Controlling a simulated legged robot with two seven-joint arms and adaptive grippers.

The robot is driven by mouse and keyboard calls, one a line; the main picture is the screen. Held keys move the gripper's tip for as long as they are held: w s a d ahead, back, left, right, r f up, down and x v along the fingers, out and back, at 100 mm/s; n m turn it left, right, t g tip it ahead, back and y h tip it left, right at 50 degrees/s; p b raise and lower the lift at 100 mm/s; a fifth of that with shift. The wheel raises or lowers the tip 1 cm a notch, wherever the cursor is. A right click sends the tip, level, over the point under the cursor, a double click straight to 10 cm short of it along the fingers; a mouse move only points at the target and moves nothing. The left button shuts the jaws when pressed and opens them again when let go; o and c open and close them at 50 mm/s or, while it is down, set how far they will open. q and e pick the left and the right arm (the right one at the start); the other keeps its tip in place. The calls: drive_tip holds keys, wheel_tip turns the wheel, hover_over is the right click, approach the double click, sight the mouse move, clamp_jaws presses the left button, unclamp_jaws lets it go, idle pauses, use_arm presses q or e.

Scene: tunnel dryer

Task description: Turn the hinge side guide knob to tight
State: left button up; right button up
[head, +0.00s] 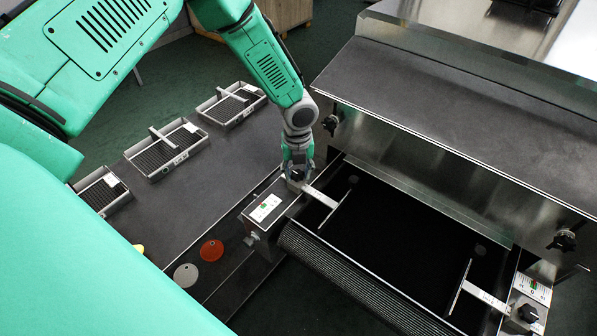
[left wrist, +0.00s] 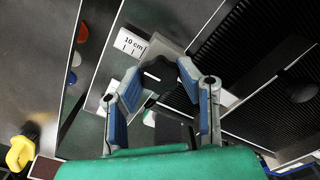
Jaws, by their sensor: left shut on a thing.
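My left gripper (head: 297,170) reaches down to the side guide at the left end of the dark conveyor belt (head: 385,235). In the left wrist view its blue-padded fingers (left wrist: 161,80) are shut on a black guide knob (left wrist: 158,74), one finger on each side; a white mark shows on the knob. In the head view the gripper mostly hides this knob. The left guide bar (head: 322,197) extends from there over the belt. A second black knob (head: 528,313) stands by the right guide (head: 485,295). My right gripper is not in view.
Slatted trays (head: 166,148) and round tags (head: 211,250) lie on the left table.

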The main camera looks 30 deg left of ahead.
sight(298, 172)
use_arm(q)
drive_tip(key=shift+w+r, duration=0.25)
drive_tip(key=shift+w, duration=0.1)
drive_tip(key=o, duration=1.1)
drive_tip(key=shift+o, duration=0.2)
drive_tip(key=shift+s+f, duration=0.1)
drive_tip(key=shift+s, duration=0.05)
wheel_tip(298, 172, up, 12)
drive_tip(key=shift+a+f, duration=0.1)
